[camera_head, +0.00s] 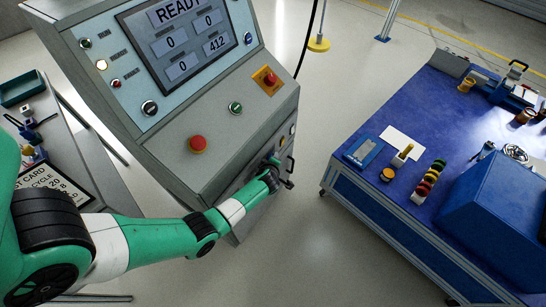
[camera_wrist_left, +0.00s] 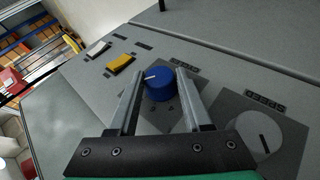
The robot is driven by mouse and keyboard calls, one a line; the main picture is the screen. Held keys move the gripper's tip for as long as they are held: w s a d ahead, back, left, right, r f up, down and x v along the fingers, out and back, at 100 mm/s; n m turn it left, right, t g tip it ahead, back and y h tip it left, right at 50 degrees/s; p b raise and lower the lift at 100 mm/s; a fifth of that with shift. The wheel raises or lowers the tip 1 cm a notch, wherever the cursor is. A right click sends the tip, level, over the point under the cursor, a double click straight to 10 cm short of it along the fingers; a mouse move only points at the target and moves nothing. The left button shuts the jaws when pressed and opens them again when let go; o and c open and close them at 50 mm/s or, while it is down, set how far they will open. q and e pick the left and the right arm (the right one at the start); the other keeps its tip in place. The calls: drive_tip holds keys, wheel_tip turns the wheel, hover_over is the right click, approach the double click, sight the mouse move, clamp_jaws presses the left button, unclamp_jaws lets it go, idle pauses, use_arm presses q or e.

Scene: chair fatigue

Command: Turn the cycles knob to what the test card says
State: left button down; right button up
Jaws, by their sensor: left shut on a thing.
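The test card (camera_head: 48,190) lies on the left bench, partly covered by my left arm. The knob's white pointer line faces left. My right gripper is not in view.
A grey knob (camera_wrist_left: 264,137) sits right of the blue one; yellow (camera_wrist_left: 120,62) and white (camera_wrist_left: 98,48) switches are to its left. The console screen (camera_head: 183,40) reads "READY". A red button (camera_head: 198,144) is above my forearm. A blue-topped workbench (camera_head: 370,195) stands right.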

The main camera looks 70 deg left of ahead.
use_arm(q)
drive_tip(key=shift+s+d+f+n+t+y+b, duration=0.1)
drive_tip(key=shift+n+t+y+b, duration=0.05)
drive_tip(key=shift+t+y+b, duration=0.4)
drive_tip(key=shift+f+n+t+y+b, duration=0.15)
drive_tip(key=shift+t+y+b, duration=0.2)
drive_tip(key=shift+t, duration=0.3)
drive_tip(key=shift+r, duration=0.1)
drive_tip(key=shift+c, duration=1.8)
unclamp_jaws()
drive_tip(key=p+v, duration=0.7)
drive_tip(key=v, duration=0.4)
drive_tip(key=shift+d, duration=0.25)
